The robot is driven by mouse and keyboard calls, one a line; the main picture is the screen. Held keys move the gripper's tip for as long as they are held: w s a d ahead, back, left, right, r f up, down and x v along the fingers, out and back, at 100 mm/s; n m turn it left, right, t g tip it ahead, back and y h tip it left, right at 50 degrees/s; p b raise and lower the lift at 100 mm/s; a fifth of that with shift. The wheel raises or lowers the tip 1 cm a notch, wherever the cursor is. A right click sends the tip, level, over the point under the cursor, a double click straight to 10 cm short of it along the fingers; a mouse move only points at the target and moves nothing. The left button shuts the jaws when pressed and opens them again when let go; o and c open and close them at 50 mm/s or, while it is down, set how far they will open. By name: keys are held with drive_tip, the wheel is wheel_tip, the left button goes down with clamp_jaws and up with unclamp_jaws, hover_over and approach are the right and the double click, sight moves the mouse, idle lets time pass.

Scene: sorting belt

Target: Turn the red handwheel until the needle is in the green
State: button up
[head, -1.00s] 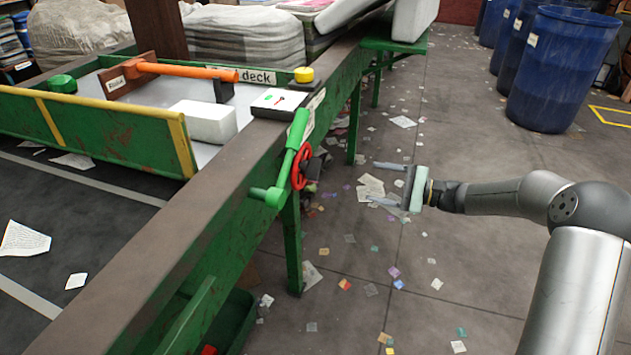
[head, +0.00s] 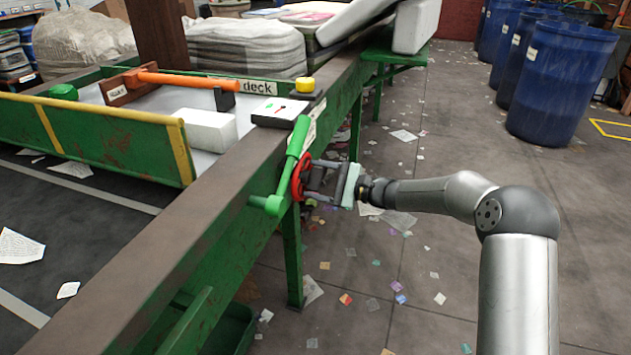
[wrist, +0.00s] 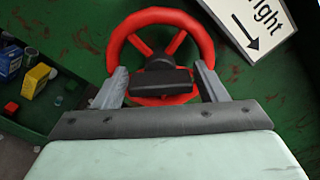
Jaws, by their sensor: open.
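The red handwheel (head: 301,177) is on the outer side of the green belt frame; in the wrist view the handwheel (wrist: 160,22) fills the upper middle, with a dark hub (wrist: 160,78). My gripper (head: 318,178) is open at the wheel. In the wrist view its two fingers (wrist: 160,85) stand either side of the hub, reaching to the lower part of the rim. I cannot tell whether they touch it. The gauge (head: 281,109) is a white-faced box on the frame above, with a small green mark and a red mark or needle; the needle's exact position is too small to read.
A green lever (head: 291,160) slants beside the wheel. A yellow button (head: 305,85) sits behind the gauge. A sign with an arrow (wrist: 252,25) is right of the wheel in the wrist view. Blue barrels (head: 562,75) stand far right; the littered floor between is open.

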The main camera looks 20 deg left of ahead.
drive_tip(key=shift+a, duration=0.3)
drive_tip(key=c, duration=0.7)
drive_tip(key=shift+r+p, duration=0.15)
drive_tip(key=shift+p, duration=0.2)
